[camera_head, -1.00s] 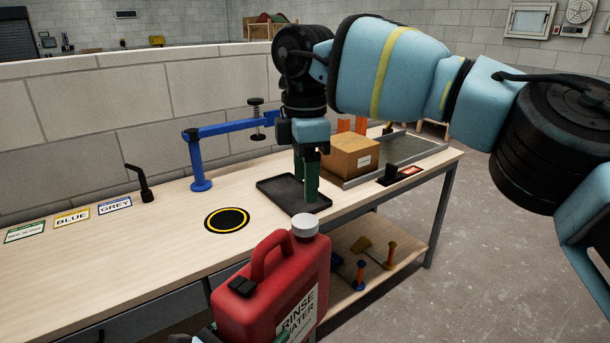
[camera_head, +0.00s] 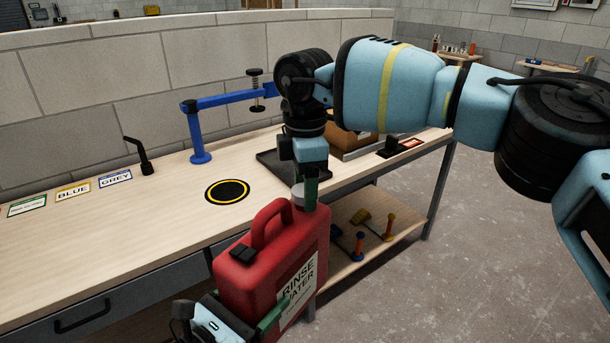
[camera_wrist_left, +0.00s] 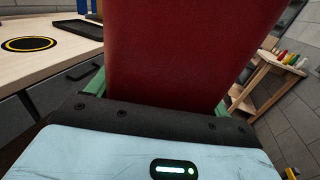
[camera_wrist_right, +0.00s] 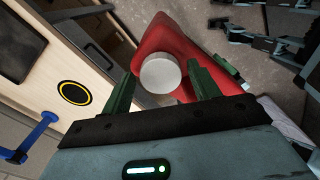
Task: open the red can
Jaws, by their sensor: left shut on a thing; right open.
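The red can (camera_head: 262,258), labelled RINSE WATER, is held off the bench in front of its edge, roughly upright. It fills the left wrist view (camera_wrist_left: 180,50). My left gripper (camera_head: 245,322) is shut on the can's lower body. The can's grey-white cap (camera_head: 297,196) is on its top and shows round in the right wrist view (camera_wrist_right: 160,73). My right gripper (camera_wrist_right: 164,85) is open, pointing down, with its green fingers on either side of the cap. In the head view (camera_head: 306,190) the fingers partly hide the cap. I cannot tell whether they touch it.
The bench holds a black-and-yellow round mark (camera_head: 227,191), a blue clamp arm (camera_head: 200,145), a dark tray (camera_head: 272,170) and a cardboard box (camera_head: 350,140) partly behind my right arm. A lower shelf (camera_head: 350,225) carries blue and yellow tools.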

